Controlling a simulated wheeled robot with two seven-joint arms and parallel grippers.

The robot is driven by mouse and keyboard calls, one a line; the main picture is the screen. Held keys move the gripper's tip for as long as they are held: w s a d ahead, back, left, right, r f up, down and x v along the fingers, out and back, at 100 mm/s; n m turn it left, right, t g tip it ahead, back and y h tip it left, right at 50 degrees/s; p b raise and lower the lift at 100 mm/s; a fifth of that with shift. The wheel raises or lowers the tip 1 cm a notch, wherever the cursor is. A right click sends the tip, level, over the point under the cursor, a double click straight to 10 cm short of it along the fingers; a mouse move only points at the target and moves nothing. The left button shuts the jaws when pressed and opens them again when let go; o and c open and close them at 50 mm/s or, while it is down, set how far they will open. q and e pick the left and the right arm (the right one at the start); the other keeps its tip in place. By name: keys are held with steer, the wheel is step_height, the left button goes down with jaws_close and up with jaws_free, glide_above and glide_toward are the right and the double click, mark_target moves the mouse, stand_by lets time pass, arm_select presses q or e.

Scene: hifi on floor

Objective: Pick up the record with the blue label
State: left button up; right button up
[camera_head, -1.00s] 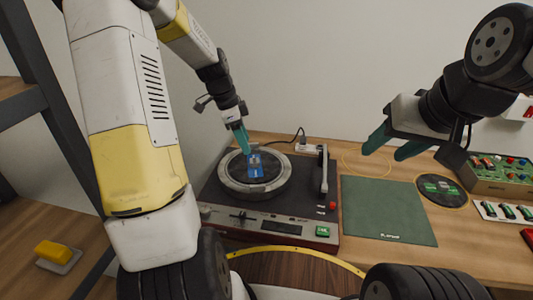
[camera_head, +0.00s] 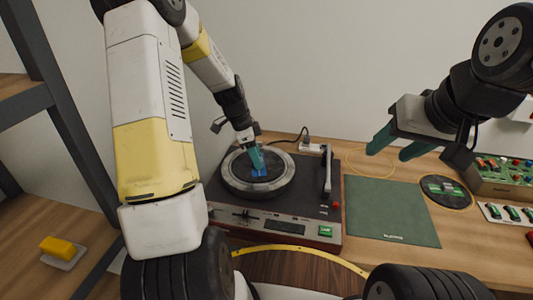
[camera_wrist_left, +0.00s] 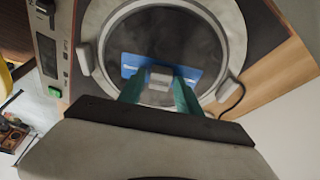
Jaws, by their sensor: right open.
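The record with the blue label (camera_head: 283,177) lies on the round turntable (camera_head: 230,184). Its dark disc (camera_wrist_left: 165,30) and blue label (camera_wrist_left: 130,62) also show in the left wrist view. A small grey block (camera_wrist_left: 160,78) stands on the label. My left gripper (camera_head: 257,170) is down at the label, with its teal fingers on either side of the block; I cannot tell whether they touch it. The fingers hide part of the label. My right gripper (camera_head: 392,148) is open and empty above the right of the table. A second record, with a green label (camera_head: 442,189), lies at the right.
The tonearm (camera_head: 327,168) is along the player's right side. A green mat (camera_head: 385,212) lies flat beside the player. A board of coloured controls (camera_head: 503,180) and a strip of green parts (camera_head: 510,213) are at the far right. A cable runs behind the player.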

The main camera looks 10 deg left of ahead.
arm_select(q)
jaws_close()
steer(key=shift+r, duration=0.2)
